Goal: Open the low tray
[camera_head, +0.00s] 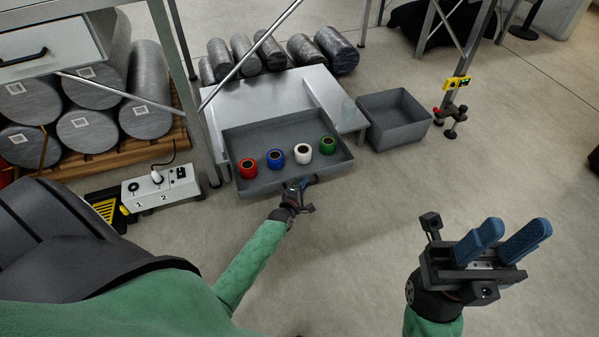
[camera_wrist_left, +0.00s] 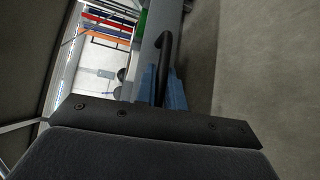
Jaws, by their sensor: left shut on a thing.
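The low tray (camera_head: 290,181) is a grey drawer-like tray that stands out from under a light metal top (camera_head: 245,101) near the floor. It holds a red, a blue, a white and a green roll in a row. My left gripper (camera_head: 300,184) is at the tray's front wall. In the left wrist view its blue fingers (camera_wrist_left: 160,88) are shut on the dark handle (camera_wrist_left: 164,48) of the tray. My right gripper (camera_head: 508,241) is held up at the lower right, away from the tray, with its blue fingers apart and nothing between them.
A grey open bin (camera_head: 394,119) stands right of the tray. A white socket box (camera_head: 160,188) sits on the floor to the left, beside a pallet with several large grey cylinders (camera_head: 144,92). A metal frame leg (camera_head: 185,100) rises left of the tray. The floor in front is clear.

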